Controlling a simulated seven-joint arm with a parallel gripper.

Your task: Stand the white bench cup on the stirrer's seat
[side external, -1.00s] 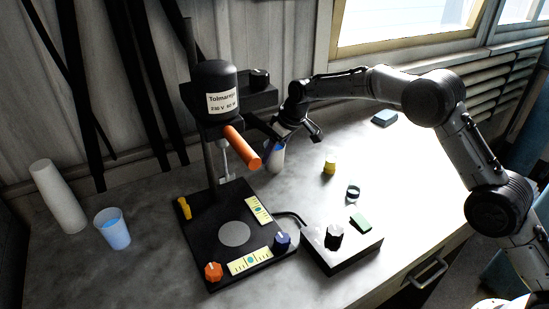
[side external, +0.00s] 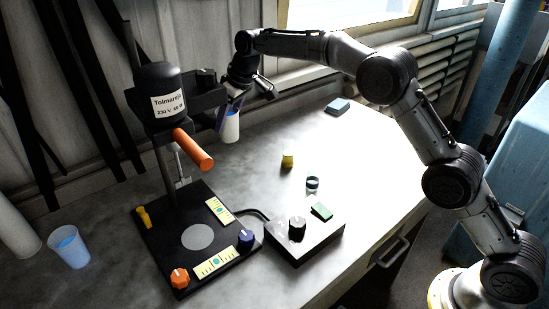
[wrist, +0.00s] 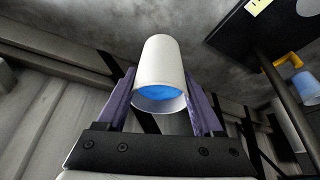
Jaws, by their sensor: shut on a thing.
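The white bench cup (side external: 231,128) is held upright behind and right of the stirrer, a little above the bench. My gripper (side external: 229,117) is shut on it. In the wrist view the cup (wrist: 158,62) sits between the purple fingers of my gripper (wrist: 162,107), with blue inside its mouth. The stirrer's seat (side external: 198,237) is a bare light grey disc on the black base plate (side external: 172,257). The stirrer's black motor head (side external: 157,82) and orange handle (side external: 193,150) stand above the plate, left of the cup.
A control box (side external: 305,242), yellow weight (side external: 288,160) and small dark ring (side external: 312,183) lie to the right. Orange (side external: 180,278) and blue (side external: 246,238) knobs flank the plate's front.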

